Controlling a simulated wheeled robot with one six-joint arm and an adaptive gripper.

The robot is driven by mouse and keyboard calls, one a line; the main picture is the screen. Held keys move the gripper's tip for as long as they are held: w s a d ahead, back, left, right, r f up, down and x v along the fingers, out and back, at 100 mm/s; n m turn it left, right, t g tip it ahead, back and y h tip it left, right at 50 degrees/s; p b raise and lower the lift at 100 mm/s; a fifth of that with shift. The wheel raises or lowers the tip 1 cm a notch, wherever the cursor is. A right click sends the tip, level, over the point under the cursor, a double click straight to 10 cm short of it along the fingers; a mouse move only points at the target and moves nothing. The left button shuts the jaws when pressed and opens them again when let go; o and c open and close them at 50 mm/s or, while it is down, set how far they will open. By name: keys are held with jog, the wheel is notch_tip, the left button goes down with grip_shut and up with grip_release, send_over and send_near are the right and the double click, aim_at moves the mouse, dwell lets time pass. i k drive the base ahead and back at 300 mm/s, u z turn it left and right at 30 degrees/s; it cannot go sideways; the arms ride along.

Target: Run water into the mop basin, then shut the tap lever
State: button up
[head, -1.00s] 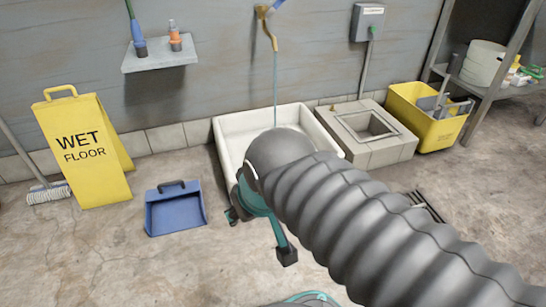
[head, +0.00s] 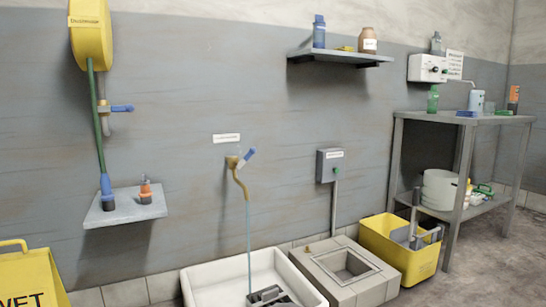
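The brass-coloured tap (head: 237,176) is on the wall in the head view, with its blue lever (head: 248,155) angled up to the right. A thin stream of water (head: 249,235) runs straight down from the spout into the white mop basin (head: 202,288). The basin's front is cut off by the lower picture edge, and I cannot see the water level. A dark grey blocky part (head: 270,296) shows over the basin at that edge.
Left of the tap are a small shelf (head: 125,208) and a second blue-handled valve (head: 120,109) under a yellow dispenser (head: 91,36). A kerbed floor drain (head: 325,272), a yellow bucket (head: 415,262) and a metal rack (head: 462,130) stand right.

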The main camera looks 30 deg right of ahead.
aim_at(253, 150)
jog(key=z, duration=0.35)
jog(key=i, duration=0.95)
jog(key=u, duration=0.65)
